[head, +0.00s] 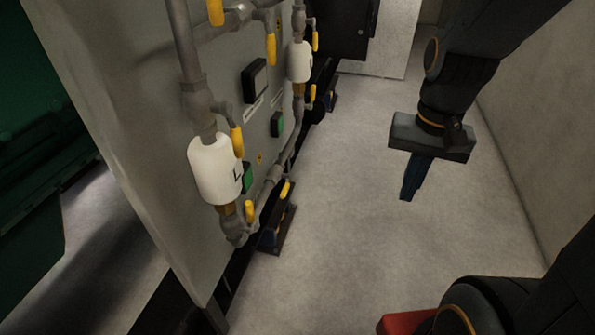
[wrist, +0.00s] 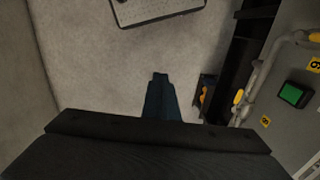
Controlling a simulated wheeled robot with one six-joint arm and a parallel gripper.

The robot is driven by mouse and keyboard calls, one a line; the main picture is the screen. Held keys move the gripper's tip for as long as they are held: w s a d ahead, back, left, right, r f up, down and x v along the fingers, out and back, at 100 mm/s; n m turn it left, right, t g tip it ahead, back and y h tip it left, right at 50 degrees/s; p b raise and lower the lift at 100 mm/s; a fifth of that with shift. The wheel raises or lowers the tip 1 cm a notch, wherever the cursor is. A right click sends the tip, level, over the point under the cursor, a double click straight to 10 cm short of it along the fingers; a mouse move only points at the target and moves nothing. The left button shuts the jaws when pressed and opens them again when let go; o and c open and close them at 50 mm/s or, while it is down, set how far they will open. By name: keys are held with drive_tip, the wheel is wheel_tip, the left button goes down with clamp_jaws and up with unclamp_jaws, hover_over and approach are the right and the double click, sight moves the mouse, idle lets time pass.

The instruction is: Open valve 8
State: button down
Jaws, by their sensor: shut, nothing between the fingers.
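Several yellow valve handles sit on the grey pipework of a panel in the head view: an upper one (head: 271,50), one above the near white cylinder (head: 237,140), one below it (head: 249,211), and farther ones (head: 315,40) (head: 312,93). I cannot tell which is valve 8; no number is readable there. My gripper (head: 407,194) is shut and empty, pointing down over the floor, well right of the panel and apart from every handle. In the wrist view its shut fingers (wrist: 160,78) show over bare floor, with a yellow handle (wrist: 239,97) and yellow number tags (wrist: 265,121) to the right.
White cylinders (head: 215,172) (head: 299,62) stand out from the panel (head: 150,120). A dark floor-level fixture with a yellow part (head: 279,215) lies at the panel's foot. Clear floor (head: 345,190) lies between panel and right wall (head: 545,120). Green machinery (head: 40,140) is at left.

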drive_tip(key=w+a+m+y+p, duration=0.1)
drive_tip(key=w+a+m+p, duration=0.3)
drive_tip(key=w+a+m, duration=0.65)
drive_tip(key=m+p, duration=0.3)
drive_tip(key=m, duration=0.4)
approach(286, 189)
drive_tip(key=shift+t+y, duration=0.3)
drive_tip(key=shift+y, duration=0.1)
drive_tip(key=f, duration=0.6)
drive_tip(key=shift+a+f, duration=0.2)
drive_tip(key=shift+a, duration=0.05)
drive_tip(key=shift+a+f, duration=0.1)
drive_tip(key=shift+f, duration=0.4)
drive_tip(key=shift+p, duration=0.3)
